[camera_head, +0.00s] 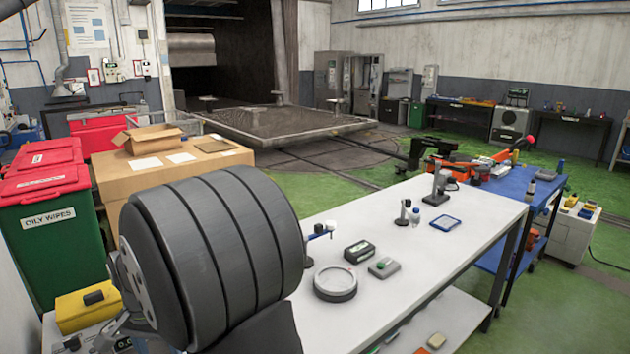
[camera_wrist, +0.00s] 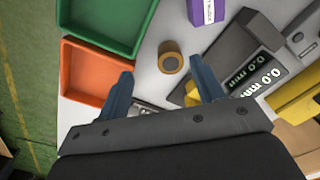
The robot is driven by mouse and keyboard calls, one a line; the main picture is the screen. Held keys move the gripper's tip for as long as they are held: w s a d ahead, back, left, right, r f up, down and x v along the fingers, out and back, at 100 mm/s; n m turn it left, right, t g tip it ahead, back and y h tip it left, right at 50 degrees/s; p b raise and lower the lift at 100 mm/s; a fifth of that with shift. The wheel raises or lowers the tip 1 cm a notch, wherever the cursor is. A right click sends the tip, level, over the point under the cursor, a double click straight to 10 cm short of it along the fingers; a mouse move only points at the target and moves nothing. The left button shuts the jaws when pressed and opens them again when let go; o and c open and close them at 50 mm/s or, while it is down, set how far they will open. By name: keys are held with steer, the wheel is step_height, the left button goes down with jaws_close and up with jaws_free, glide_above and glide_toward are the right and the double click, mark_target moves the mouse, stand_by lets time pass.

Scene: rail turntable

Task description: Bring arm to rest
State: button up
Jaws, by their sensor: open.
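My gripper (camera_wrist: 163,75) shows in the wrist view with its two blue-grey fingers wide apart and nothing held between them. It points down over a pale worktop. A small round tan piece with a dark centre (camera_wrist: 171,61) lies on the worktop, seen just beyond the gap between the fingertips. It looks apart from both fingers, but the height between them is hard to judge. In the head view my large dark arm link fills the lower left, and I cannot make out the gripper there.
In the wrist view, a green tray (camera_wrist: 108,22), an orange tray (camera_wrist: 90,75), a purple block (camera_wrist: 204,12) and a grey gauge reading 0.0 mm (camera_wrist: 240,60) surround the gripper. In the head view, a white bench (camera_head: 330,235) holds a round dial (camera_head: 335,283) and small tools.

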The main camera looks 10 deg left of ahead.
steer(key=w+a+r+m, duration=0.3)
steer(key=w+m, duration=0.6)
steer(key=s+a+f, duration=0.1)
steer(key=a+f, duration=0.1)
steer(key=a, duration=0.1)
steer(key=s+a+f, duration=0.2)
steer(key=a, duration=0.2)
steer(key=s+a+f, duration=0.1)
steer(key=a+f, duration=0.2)
steer(key=shift+s+a+f, duration=0.1)
steer(key=shift+s+a, duration=0.05)
steer(key=shift+s, duration=0.15)
steer(key=shift+s+a+f, duration=0.1)
steer(key=shift+a+f, duration=0.25)
steer(key=shift+f, duration=0.1)
